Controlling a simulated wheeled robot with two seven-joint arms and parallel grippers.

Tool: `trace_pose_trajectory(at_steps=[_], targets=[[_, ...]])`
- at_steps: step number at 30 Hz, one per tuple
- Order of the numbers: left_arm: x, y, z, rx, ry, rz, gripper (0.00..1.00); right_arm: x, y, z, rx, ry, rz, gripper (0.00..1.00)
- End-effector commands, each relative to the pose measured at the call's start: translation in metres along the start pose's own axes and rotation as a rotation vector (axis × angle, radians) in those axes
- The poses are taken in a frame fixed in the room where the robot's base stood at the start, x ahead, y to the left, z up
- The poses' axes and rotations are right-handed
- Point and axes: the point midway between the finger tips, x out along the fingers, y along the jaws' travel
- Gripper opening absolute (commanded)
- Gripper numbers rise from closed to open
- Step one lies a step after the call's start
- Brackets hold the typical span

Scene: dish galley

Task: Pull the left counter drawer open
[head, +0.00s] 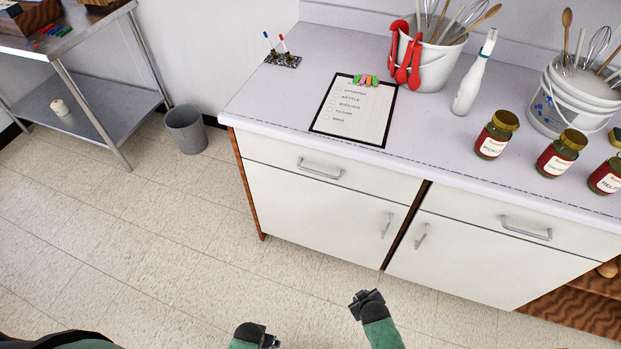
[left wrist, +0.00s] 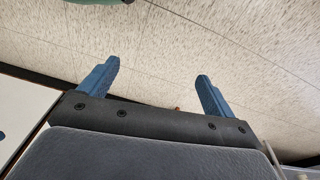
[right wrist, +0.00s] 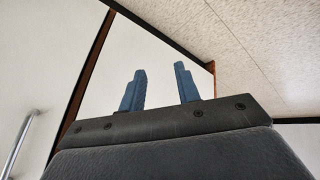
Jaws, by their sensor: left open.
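The left counter drawer (head: 270,156) has a white front with a metal bar handle (head: 320,170). It sits flush in the counter, shut. My left gripper (head: 256,331) is at the bottom of the head view, below and well apart from the handle. Its fingers (left wrist: 158,80) are spread and empty over bare floor in the left wrist view. My right gripper (head: 366,297) is in front of the lower doors, apart from the drawer. Its fingers (right wrist: 160,75) stand apart with nothing between them.
The left lower door (head: 310,215) and right lower door (head: 480,265) are shut, with upright handles. A right drawer (head: 490,222) is shut. A bin (head: 187,130) stands left; the floor before the counter is clear.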

Motion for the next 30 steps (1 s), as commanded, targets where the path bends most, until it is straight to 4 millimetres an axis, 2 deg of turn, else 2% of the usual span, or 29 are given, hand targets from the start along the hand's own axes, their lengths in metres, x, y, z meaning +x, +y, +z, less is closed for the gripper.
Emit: trace_pose_trajectory(at_steps=[8,11,15,19,21,24,27,30], targets=[[-0.002,-0.005,-0.005,0.003,0.004,-0.005,0.90,-0.010,0.038,-0.101,-0.291,0.248,0.151,0.33],[-0.002,-0.008,-0.003,0.005,0.001,-0.009,0.90,-0.023,0.053,-0.152,-0.445,0.368,0.244,0.33],[-0.003,-0.012,-0.001,0.008,-0.005,-0.013,0.90,-0.060,0.074,-0.244,-0.735,0.582,0.450,0.33],[-0.003,-0.013,-0.001,0.009,-0.007,-0.014,0.90,-0.104,0.081,-0.316,-0.987,0.751,0.664,0.33],[-0.004,-0.013,-0.001,0.009,-0.007,-0.014,0.90,-0.123,0.080,-0.341,-1.084,0.814,0.758,0.33],[-0.004,-0.012,-0.001,0.008,-0.007,-0.012,0.90,-0.143,0.079,-0.364,-1.177,0.873,0.855,0.33],[-0.005,-0.009,-0.001,0.005,-0.006,-0.009,0.90,-0.153,0.077,-0.375,-1.221,0.899,0.903,0.33],[-0.007,-0.004,-0.002,0.002,0.000,-0.004,0.90,-0.154,0.077,-0.381,-1.231,0.905,0.914,0.33]])
